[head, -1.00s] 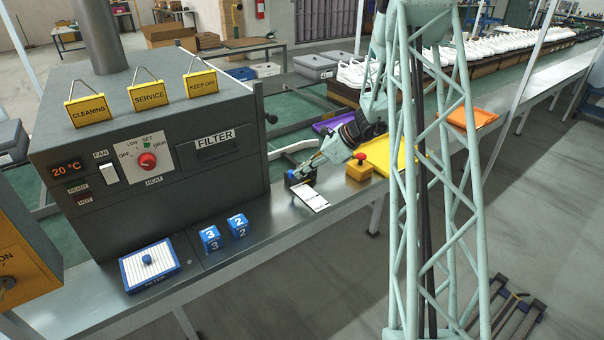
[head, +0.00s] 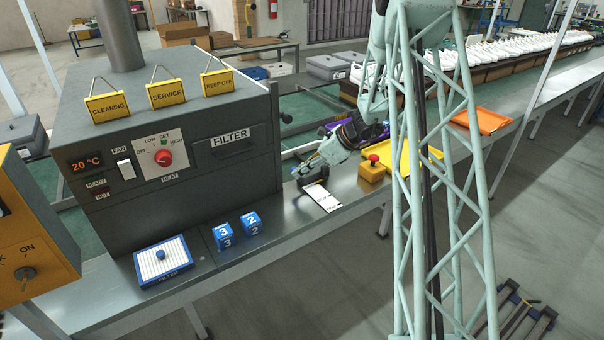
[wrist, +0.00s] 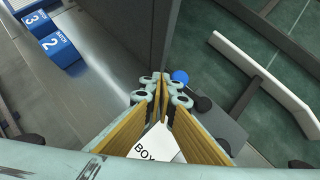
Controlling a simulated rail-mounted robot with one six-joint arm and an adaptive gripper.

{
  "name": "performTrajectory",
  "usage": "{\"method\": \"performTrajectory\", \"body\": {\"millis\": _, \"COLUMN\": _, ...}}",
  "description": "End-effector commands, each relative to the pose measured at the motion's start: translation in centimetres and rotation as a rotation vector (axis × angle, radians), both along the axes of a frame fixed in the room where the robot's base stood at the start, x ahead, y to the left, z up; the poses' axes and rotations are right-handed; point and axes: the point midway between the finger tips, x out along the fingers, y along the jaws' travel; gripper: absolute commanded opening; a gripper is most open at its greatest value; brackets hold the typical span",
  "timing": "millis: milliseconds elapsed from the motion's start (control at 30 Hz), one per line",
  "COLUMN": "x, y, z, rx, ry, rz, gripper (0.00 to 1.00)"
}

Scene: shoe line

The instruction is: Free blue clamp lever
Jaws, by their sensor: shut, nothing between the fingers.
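The blue round end of what looks like the clamp lever (wrist: 181,76) shows in the wrist view, just right of my fingertips. Dark round parts lie beside it, and most of the lever is hidden. My gripper (wrist: 160,79) is shut with its tips together and nothing between them. Whether a fingertip touches the blue end cannot be told. In the head view my gripper (head: 298,174) reaches down-left to the bench by the oven's right side. The lever cannot be made out there.
The dark oven (head: 170,150) stands close left of my gripper. A white card (head: 321,197) and a yellow block with a red button (head: 373,168) lie to the right. Blue number blocks (head: 236,228) and a blue-framed filter (head: 163,262) sit in front of the oven.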

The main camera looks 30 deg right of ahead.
Motion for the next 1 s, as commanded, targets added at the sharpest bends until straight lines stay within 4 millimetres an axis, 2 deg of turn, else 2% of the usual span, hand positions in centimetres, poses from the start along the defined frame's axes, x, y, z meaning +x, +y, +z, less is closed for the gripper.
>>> {"method": "performTrajectory", "body": {"millis": 667, "x": 0.1, "y": 0.1, "z": 0.0, "rx": 0.0, "ry": 0.0, "rz": 0.0, "gripper": 0.0}}
{"method": "performTrajectory", "body": {"millis": 1000, "x": -1.7, "y": 0.5, "z": 0.0, "rx": 0.0, "ry": 0.0, "rz": 0.003, "gripper": 0.0}}
